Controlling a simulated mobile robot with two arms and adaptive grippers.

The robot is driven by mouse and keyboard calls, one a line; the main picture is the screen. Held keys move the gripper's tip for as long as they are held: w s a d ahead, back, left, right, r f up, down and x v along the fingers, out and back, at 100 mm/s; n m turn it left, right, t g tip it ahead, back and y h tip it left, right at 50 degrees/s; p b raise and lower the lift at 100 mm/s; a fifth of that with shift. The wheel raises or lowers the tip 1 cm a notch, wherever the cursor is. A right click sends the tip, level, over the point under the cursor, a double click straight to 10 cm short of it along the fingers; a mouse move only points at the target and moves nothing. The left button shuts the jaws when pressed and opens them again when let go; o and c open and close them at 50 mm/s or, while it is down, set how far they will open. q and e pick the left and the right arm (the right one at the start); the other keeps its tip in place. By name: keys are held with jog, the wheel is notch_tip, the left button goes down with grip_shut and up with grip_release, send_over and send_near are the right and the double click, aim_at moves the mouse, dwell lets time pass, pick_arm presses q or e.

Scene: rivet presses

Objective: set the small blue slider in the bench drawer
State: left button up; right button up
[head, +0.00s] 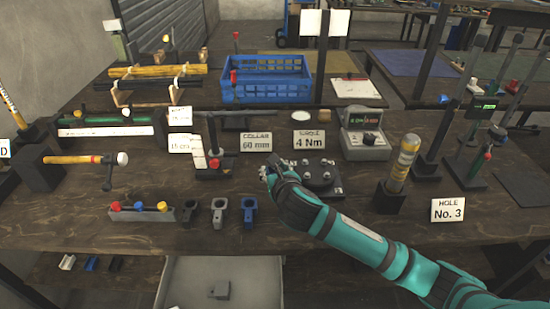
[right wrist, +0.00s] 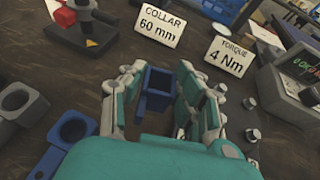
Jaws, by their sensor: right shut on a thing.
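My right gripper (head: 267,171) is above the middle of the bench, beside a dark fixture with bolts. In the right wrist view the gripper (right wrist: 160,78) is shut on a small blue slider (right wrist: 155,88), a block with an opening in its top. The head view does not clearly show the held slider. The bench drawer (head: 180,285) is open below the bench's front edge; a grey block (head: 220,289) lies in it. My left gripper is not in view.
Dark, grey and blue ring-ended holders (head: 249,212) stand near the bench's front, left of my right gripper. The bolted fixture (head: 318,178) is just right of it. Small white, blue and dark pieces (head: 91,264) lie on a lower shelf left of the drawer.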

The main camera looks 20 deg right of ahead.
jog(key=s, duration=0.2)
jog(key=s+a, duration=0.1)
jog(key=s, duration=0.1)
jog(key=s+a, duration=0.1)
jog(key=s, duration=0.1)
jog(key=shift+s+a+r, duration=0.25)
jog(key=shift+s+r, duration=0.05)
jog(key=shift+r, duration=0.05)
jog(key=s+d+r+p, duration=0.4)
jog(key=s+r, duration=0.3)
jog(key=s, duration=0.2)
jog(key=shift+d+n+y, duration=0.15)
jog(key=shift+n+y, duration=0.15)
jog(key=shift+y, duration=0.1)
jog(key=shift+r, duration=0.1)
